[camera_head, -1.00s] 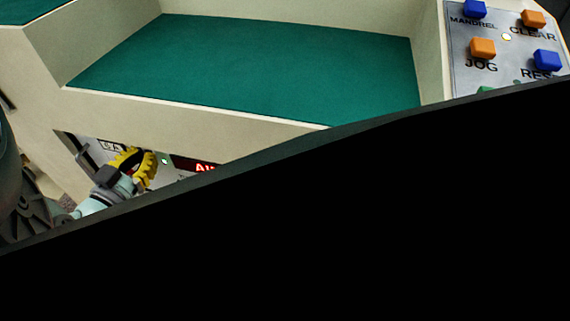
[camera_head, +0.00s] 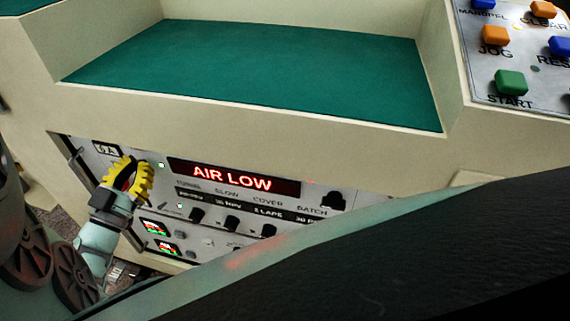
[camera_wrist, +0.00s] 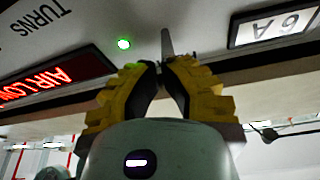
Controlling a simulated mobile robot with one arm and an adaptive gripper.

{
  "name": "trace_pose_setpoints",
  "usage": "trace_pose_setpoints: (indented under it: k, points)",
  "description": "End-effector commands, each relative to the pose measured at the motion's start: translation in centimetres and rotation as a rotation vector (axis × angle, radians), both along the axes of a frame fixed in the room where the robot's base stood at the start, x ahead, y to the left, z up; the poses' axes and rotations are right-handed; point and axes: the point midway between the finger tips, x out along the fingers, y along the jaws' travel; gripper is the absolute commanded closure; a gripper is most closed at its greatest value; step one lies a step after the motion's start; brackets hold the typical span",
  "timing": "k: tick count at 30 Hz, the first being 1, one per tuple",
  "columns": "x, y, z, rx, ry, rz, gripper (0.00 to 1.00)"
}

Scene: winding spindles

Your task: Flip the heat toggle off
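My gripper (camera_head: 127,176) has yellow ribbed fingers and is at the upper left of the control panel in the head view. In the wrist view its fingertips (camera_wrist: 162,66) lean together and look shut, with no object seen held between them. A slim grey lever (camera_wrist: 167,42) shows just past the tips, between a green light and the 6A display; it looks like a toggle. I cannot tell whether the tips touch it. No heat label is readable, and in the head view my fingers hide this spot.
The panel (camera_head: 225,180) carries a red AIR LOW display (camera_head: 233,178), a lit green lamp (camera_head: 161,165), black knobs and small gauges below. The 6A display (camera_wrist: 271,27) is close to my fingers. A green-topped ledge (camera_head: 250,75) overhangs the panel. Coloured push buttons (camera_head: 510,83) are at upper right.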

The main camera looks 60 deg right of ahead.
Motion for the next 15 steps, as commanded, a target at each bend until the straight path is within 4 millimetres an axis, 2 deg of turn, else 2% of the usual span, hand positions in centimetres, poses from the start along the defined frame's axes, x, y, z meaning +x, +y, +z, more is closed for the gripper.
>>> trace_pose_setpoints:
  k: [15]
  points:
    - [-0.05, 0.24, -0.62, -0.093, -0.029, 0.002, 1.0]
